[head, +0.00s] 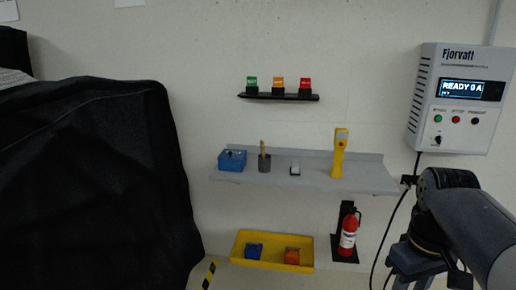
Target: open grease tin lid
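No tin with a clearly readable lid shows in the head view. A small dark grey cylindrical pot (264,164) stands upright on the grey wall shelf (350,180), with a tan stick or brush handle rising from it. I cannot tell whether this pot is the grease tin. My arm shows at the right edge, right of the shelf and below the wall box. Its gripper is not seen, so its opening and anything in it are hidden.
The shelf also holds a blue bin (232,160), a small pale object (295,169) and a yellow handheld device (339,154). Below are a yellow tray (240,260) and a red extinguisher (348,238). A black cover (100,190) fills the left. A control box (455,100) hangs upper right.

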